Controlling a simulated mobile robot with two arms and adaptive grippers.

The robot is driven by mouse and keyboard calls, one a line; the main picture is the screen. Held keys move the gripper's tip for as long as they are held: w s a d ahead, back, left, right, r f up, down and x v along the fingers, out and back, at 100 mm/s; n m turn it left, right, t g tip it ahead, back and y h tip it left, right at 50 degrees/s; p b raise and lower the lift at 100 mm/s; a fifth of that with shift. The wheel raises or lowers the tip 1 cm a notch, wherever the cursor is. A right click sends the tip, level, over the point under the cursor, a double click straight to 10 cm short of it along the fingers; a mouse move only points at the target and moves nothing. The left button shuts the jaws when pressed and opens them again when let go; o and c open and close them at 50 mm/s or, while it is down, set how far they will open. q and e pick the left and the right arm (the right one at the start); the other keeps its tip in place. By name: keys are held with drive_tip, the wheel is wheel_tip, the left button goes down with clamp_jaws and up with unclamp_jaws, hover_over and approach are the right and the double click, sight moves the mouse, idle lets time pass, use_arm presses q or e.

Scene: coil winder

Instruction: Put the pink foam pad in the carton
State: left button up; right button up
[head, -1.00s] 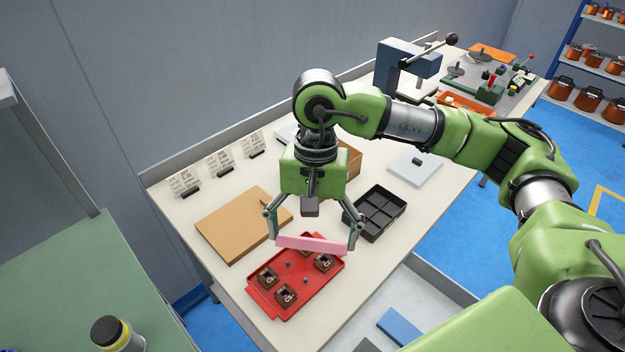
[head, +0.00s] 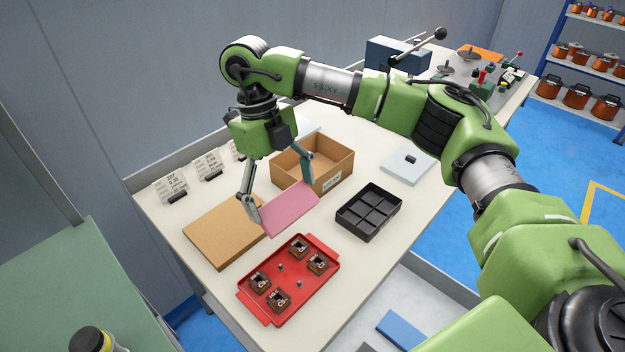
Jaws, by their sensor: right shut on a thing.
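The pink foam pad (head: 290,213) is held tilted in my right gripper (head: 286,200), one finger at each end, in the head view. The pad is above the table, in front of the carton and beyond the red tray. The open cardboard carton (head: 337,176) stands behind the pad, towards the wall. It has a label on its front side, and its near left part is partly hidden by my right gripper. The inside looks empty where it shows. My left gripper is not in view.
A tan board (head: 222,232) lies left of the pad. A red tray (head: 318,287) with several brown parts sits in front. A black compartment tray (head: 375,207) is to the right. Small cards (head: 171,187) stand along the back. A pale plate (head: 408,166) lies farther right.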

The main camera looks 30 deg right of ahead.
drive_tip(key=w+d+f+m+t+y+b, duration=0.1)
drive_tip(key=w+d+m+t+b, duration=0.15)
drive_tip(key=d+m, duration=0.65)
drive_tip(key=w+d+f+m+t+y+b, duration=0.1)
drive_tip(key=w+d+f+m+t+y, duration=0.2)
drive_tip(key=m, duration=1.2)
drive_tip(key=w+d+m+t+b, duration=0.2)
drive_tip(key=d+m+t, duration=0.4)
drive_tip(key=m, duration=0.6)
drive_tip(key=shift+g+h, duration=0.3)
drive_tip(key=shift+g, duration=0.15)
drive_tip(key=w+f, duration=0.3)
drive_tip(key=w, duration=0.1)
drive_tip(key=w+f+p, duration=0.1)
drive_tip(key=w+f, duration=0.2)
drive_tip(key=w, duration=0.1)
drive_tip(key=w+f, duration=0.2)
drive_tip(key=w, duration=0.3)
drive_tip(key=shift+a+f, duration=0.3)
drive_tip(key=shift+f, duration=0.1)
drive_tip(key=shift+x, duration=0.8)
drive_tip(key=shift+f+p, duration=0.4)
drive_tip(key=shift+f, duration=1)
drive_tip(key=shift+s, duration=0.1)
drive_tip(key=o, duration=0.5)
drive_tip(key=shift+f, duration=0.15)
